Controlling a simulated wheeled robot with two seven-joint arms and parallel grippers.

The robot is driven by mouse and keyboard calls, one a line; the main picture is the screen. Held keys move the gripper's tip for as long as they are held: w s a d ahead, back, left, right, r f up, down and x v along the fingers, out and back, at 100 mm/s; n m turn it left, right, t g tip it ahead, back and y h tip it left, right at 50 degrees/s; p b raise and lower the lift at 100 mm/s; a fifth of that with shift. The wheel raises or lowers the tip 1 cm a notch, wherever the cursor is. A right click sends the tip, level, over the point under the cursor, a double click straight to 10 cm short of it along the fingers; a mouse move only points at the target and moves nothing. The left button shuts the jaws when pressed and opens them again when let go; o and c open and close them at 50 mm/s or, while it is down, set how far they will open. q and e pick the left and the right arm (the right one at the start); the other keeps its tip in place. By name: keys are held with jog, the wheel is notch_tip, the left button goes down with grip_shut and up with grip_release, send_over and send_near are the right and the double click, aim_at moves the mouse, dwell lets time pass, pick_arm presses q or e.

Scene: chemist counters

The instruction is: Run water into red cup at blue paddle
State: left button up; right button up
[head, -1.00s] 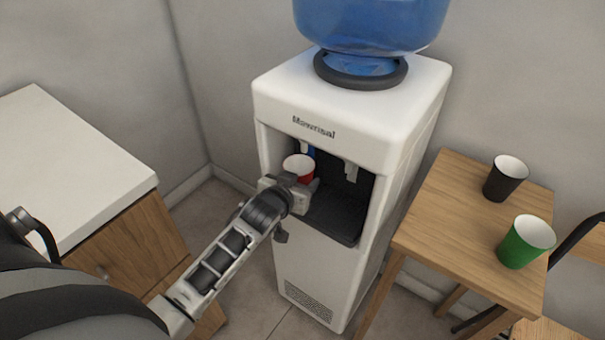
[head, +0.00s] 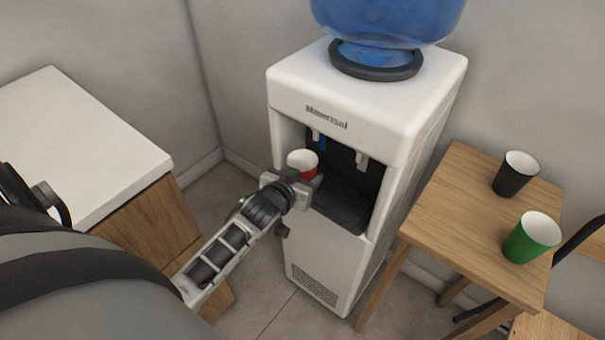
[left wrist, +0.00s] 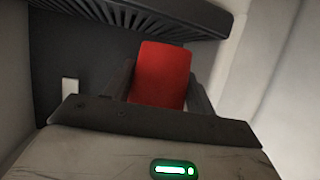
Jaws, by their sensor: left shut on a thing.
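The red cup (head: 304,162), white inside, is upright at the front of the dispenser's recess in the head view. My left gripper (head: 303,181) is shut on it. In the left wrist view the red cup (left wrist: 161,75) sits between the two dark fingers. The blue paddle (head: 320,141) hangs under the top of the recess, a little above and right of the cup, which looks apart from it. A white paddle (head: 361,160) is further right. I see no water running, and the inside bottom of the cup is hidden. My right gripper is not in view.
The white water dispenser (head: 411,105) carries a blue bottle (head: 385,18). A dark drip tray (head: 343,205) forms the recess floor. A wooden table (head: 452,220) at right holds a black cup (head: 515,174) and a green cup (head: 532,238). A white-topped counter (head: 75,150) stands at left.

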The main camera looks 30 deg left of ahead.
pick_arm(q)
jog(key=shift+s, duration=0.1)
jog(key=shift+s+p, duration=0.3)
jog(key=s+p, duration=0.4)
jog(key=s, duration=0.5)
jog(key=shift+a, duration=0.4)
dwell(1.0)
